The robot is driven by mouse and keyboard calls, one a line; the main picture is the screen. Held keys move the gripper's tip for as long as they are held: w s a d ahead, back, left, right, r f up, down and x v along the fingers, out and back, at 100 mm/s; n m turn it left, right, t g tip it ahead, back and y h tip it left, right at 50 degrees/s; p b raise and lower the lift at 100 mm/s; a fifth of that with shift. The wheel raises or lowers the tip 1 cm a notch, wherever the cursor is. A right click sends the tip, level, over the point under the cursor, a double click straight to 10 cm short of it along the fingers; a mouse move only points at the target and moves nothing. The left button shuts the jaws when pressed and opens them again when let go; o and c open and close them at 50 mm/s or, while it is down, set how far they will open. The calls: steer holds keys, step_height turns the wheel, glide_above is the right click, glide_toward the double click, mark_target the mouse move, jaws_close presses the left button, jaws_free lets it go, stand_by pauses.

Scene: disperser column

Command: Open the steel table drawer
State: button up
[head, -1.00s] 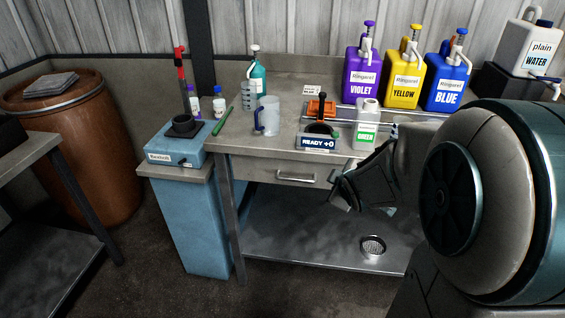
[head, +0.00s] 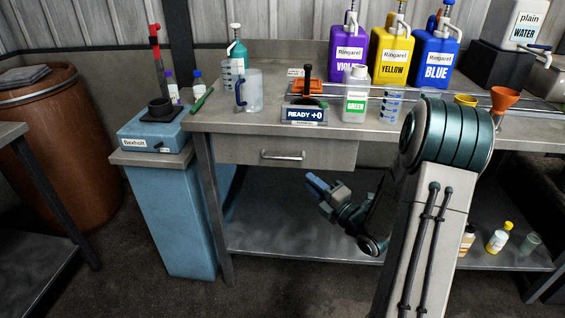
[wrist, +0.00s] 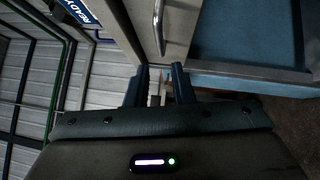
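The steel table drawer (head: 240,151) is under the left part of the tabletop and looks shut. Its bar handle (head: 283,155) is in the middle of the drawer front. In the wrist view the handle (wrist: 158,28) shows beyond the fingertips. My gripper (head: 315,183) is below and to the right of the handle in the head view, with its blue fingers pointing up and left. In the wrist view my gripper (wrist: 160,72) shows a gap between its two fingers and nothing held. It is apart from the handle.
The steel tabletop (head: 225,118) carries a READY +0 display (head: 304,115), a GREEN bottle (head: 355,95), cups and large jugs. A blue cabinet (head: 170,215) stands left of the table. The lower shelf (head: 285,235) is below the drawer; the floor in front is clear.

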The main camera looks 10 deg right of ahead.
mark_target(283, 158)
steer(key=x, duration=1.3)
jaws_close()
